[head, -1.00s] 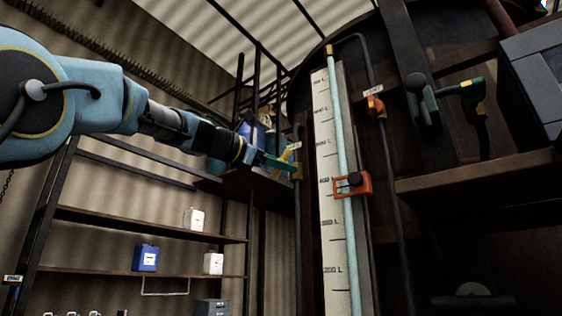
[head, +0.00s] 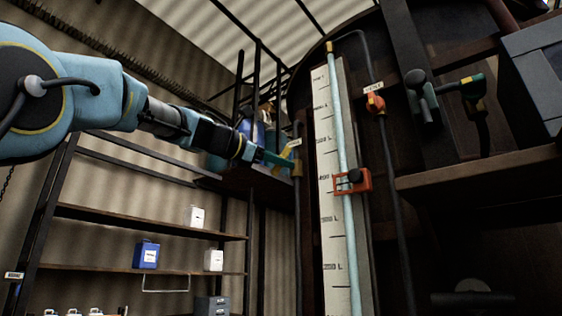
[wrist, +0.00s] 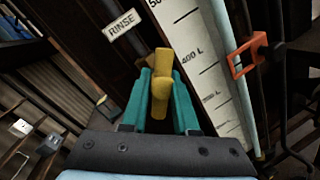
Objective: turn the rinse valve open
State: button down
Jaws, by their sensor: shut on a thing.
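In the head view the gripper (head: 277,160) reaches in from the left to the yellow handle (head: 287,153), on a thin dark vertical pipe (head: 298,215) left of the level scale. The fingers partly hide the handle there, so its exact angle is hard to tell.
A white level scale (head: 328,200) with an orange clamp (head: 352,182) stands just right of the valve. Further right are an orange valve (head: 375,103) and a green-handled fitting (head: 472,88). Shelves with a blue jug (head: 146,255) and white containers stand at the left.

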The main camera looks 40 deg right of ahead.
jog(key=shift+f+n, duration=0.1)
jog(key=shift+n, duration=0.2)
jog(key=n, duration=0.3)
jog(key=shift+h, duration=0.4)
jog(key=shift+n+t+h+b, duration=0.3)
jog(key=shift+n+h, duration=0.1)
jog(key=shift+n, duration=1.7)
jog(key=c, duration=0.7)
grip_release()
jog(key=shift+a, duration=0.15)
